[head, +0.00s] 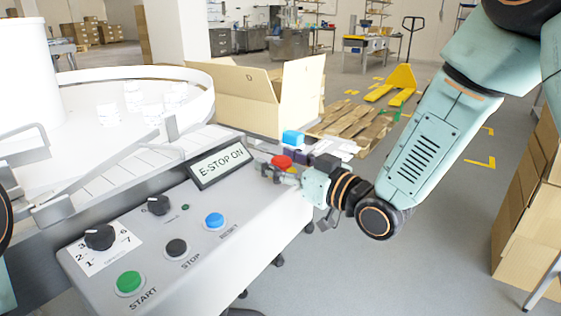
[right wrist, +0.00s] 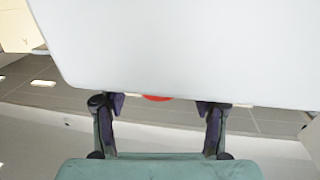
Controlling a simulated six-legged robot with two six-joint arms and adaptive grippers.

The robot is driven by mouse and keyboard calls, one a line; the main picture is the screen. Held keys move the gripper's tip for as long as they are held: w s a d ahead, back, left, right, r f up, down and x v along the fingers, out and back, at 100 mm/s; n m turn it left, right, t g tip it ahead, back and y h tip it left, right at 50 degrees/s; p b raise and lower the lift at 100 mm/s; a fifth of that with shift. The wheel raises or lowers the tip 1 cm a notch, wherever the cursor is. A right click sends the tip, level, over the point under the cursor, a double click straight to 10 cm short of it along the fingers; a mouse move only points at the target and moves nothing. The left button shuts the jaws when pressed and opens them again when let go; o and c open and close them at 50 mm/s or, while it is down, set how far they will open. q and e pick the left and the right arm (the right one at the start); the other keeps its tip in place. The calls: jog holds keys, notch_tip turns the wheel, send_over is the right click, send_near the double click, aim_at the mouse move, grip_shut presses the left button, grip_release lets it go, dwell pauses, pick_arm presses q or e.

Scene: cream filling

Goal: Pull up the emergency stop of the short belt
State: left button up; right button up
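The grey control panel (head: 216,250) fills the lower left of the head view, with a sign reading "E-STOP ON" (head: 221,164). The red emergency stop button (head: 281,161) is at its far right end. My right gripper (head: 279,165) reaches in from the right, its dark fingers around or beside the button. In the right wrist view its two fingers (right wrist: 160,106) are spread apart. A red sliver of the button (right wrist: 157,97) shows between them, mostly hidden at the edge of a pale surface. I cannot tell whether the fingers touch it. My left gripper is out of view.
The panel also carries a green START button (head: 129,282), a black STOP button (head: 176,248), a blue RESET button (head: 214,220) and two black knobs. A small blue block (head: 292,137) lies beyond the red button. A cardboard box (head: 235,103) stands behind.

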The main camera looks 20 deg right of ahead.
grip_shut()
dwell(0.4)
